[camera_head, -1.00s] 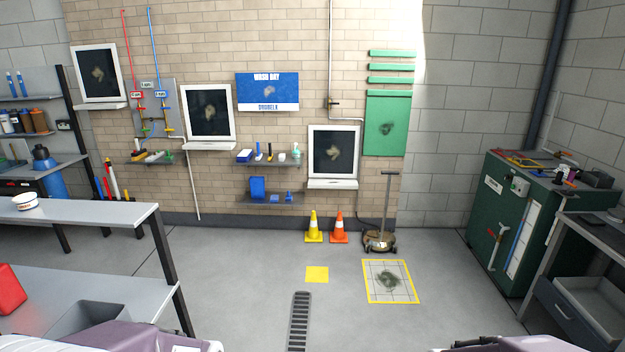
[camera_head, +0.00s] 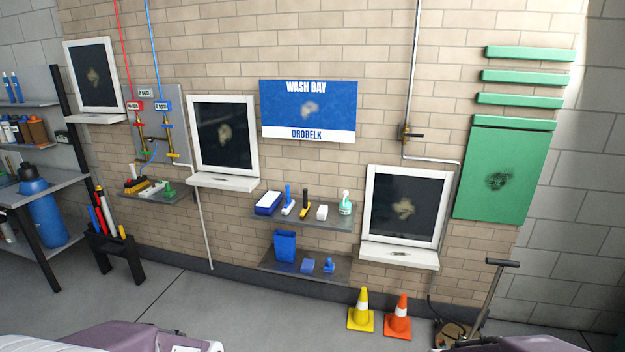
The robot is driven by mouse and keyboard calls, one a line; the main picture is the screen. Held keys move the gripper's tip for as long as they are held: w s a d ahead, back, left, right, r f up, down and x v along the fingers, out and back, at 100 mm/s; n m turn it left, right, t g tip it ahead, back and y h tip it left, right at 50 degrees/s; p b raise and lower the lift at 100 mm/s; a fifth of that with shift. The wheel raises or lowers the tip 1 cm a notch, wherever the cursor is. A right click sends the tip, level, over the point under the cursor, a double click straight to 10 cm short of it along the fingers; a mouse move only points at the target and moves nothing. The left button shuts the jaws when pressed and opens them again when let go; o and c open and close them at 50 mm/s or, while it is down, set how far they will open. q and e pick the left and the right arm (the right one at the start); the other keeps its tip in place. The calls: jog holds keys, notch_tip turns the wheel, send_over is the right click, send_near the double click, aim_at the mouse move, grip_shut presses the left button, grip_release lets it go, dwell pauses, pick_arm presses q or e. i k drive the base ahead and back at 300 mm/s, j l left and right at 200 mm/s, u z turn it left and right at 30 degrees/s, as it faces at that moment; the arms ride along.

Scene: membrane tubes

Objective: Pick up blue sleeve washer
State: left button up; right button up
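Several cleaning tools stand on the upper grey wall shelf (camera_head: 318,222) in the middle of the head view. A blue and white block-like piece (camera_head: 268,203) is at its left end. A slim blue-handled tool with a white lower part (camera_head: 288,202) stands beside it. I cannot tell for sure which of these is the blue sleeve washer. Only purple and white parts of my two arms show at the bottom edge, well short of the shelf. Both grippers are out of view.
A black-and-yellow tool (camera_head: 305,204), a white block (camera_head: 322,212) and a spray bottle (camera_head: 346,203) share the shelf. Below, a lower shelf holds a blue container (camera_head: 285,246). Yellow (camera_head: 361,310) and orange (camera_head: 398,318) cones stand on the floor to the right.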

aim_at(290, 202)
jog(key=i+j, duration=0.15)
jog(key=i, duration=0.55)
jog(key=i+j+u, duration=0.15)
jog(key=i, duration=0.55)
jog(key=i+j+z, duration=1.1)
jog(key=j+z, duration=0.2)
jog(key=i+j+z, duration=0.15)
jog(key=j+z, duration=0.15)
jog(key=j, duration=0.25)
